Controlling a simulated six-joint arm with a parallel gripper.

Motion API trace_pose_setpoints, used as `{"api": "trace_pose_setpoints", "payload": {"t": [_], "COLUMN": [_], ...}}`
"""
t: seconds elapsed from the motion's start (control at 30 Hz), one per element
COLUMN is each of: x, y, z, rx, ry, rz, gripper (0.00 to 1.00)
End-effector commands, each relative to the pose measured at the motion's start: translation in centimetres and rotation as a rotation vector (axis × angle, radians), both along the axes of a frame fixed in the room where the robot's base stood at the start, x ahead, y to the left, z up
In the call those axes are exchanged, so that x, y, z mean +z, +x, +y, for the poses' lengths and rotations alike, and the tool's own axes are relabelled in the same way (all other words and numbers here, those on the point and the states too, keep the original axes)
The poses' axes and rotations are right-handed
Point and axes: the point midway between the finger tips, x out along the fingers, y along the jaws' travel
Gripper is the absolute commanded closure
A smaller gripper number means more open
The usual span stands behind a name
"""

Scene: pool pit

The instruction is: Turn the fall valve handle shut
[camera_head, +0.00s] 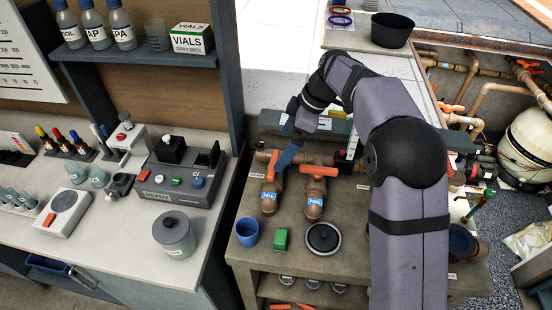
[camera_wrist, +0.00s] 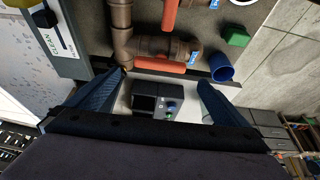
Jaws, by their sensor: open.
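Two brown pipe valves with orange handles stand side by side on the bench. The left valve (camera_head: 269,198) has a blue label too small to read surely; its handle (camera_head: 273,165) lies along the pipe. It seems to be the fall valve. In the wrist view this handle (camera_wrist: 160,66) runs crosswise, just beyond and between my fingertips. The right valve (camera_head: 315,200) has its handle (camera_head: 319,159) across its pipe. My gripper (camera_head: 286,156) is open above the left handle, and the wrist view shows its blue fingers (camera_wrist: 163,78) apart with nothing between them. Contact cannot be told.
A blue cup (camera_head: 248,233), a green block (camera_head: 281,239) and a round dark-topped pot (camera_head: 323,238) stand in front of the valves. My arm covers the bench's right part. A grey control box (camera_head: 180,174) stands on the left counter. Brown pipes (camera_head: 490,95) fill the pit at right.

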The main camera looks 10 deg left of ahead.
Motion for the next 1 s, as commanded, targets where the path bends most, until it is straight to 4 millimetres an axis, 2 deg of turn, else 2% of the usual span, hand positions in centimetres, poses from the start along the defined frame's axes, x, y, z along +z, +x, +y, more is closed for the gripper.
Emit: {"api": "trace_pose_setpoints", "payload": {"t": [0.6, 0.97, 1.0], "x": [-5.9, -6.5, -6.5], "y": [-0.1, 0.0, 0.0], "z": [2.5, 2.6, 2.6], "rx": [-0.002, -0.003, -0.003], "ry": [-0.001, -0.001, -0.001], "rz": [0.002, 0.000, 0.000], "gripper": [0.00, 0.00, 0.07]}}
